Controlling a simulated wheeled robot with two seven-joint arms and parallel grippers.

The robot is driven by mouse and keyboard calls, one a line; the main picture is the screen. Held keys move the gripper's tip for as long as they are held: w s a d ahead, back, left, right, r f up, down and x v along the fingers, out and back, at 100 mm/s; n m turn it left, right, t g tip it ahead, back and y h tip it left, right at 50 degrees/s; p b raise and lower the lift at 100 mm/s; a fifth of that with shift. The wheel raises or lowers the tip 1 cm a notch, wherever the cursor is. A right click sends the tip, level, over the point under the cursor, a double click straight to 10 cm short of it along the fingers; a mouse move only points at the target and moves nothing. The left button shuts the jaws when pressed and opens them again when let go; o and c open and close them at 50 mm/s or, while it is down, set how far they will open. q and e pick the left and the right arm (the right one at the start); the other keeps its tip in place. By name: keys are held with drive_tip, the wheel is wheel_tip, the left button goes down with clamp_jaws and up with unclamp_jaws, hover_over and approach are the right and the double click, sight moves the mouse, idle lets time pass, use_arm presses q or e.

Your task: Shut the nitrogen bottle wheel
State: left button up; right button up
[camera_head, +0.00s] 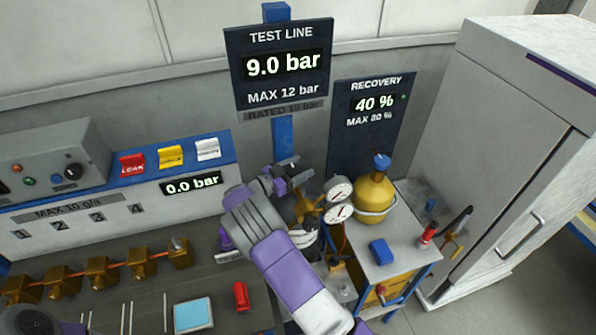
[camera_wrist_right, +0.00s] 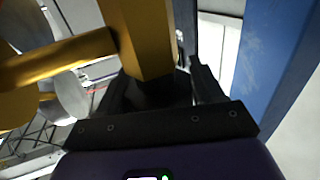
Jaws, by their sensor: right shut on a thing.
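My right gripper (camera_head: 284,178) reaches past the bench to the nitrogen bottle's brass valve (camera_head: 305,209). In the right wrist view the gripper (camera_wrist_right: 155,88) is shut on a dark part at the end of the brass valve body (camera_wrist_right: 140,35), which I take to be the bottle wheel (camera_wrist_right: 155,92). The wheel's outline and turn position are hidden by the fingers. Two round white gauges (camera_head: 339,200) sit beside the valve. The bottle itself is mostly hidden behind my right arm. My left gripper is not seen.
The test line screen (camera_head: 283,65) reads 9.0 bar, above a blue post (camera_head: 282,135) close to the gripper. The recovery screen (camera_head: 372,105) reads 40 %. A yellow cylinder (camera_head: 374,192) stands on a cart (camera_head: 405,255) at right.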

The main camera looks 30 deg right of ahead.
drive_tip(key=shift+r+m+g, duration=0.1)
drive_tip(key=shift+m+g, duration=0.3)
drive_tip(key=shift+g, duration=0.2)
drive_tip(key=o, duration=1)
drive_tip(key=shift+c, duration=0.2)
drive_tip(key=a+b, duration=0.1)
drive_tip(key=a, duration=0.6)
drive_tip(key=shift+a, duration=0.3)
drive_tip(key=shift+s, duration=0.1)
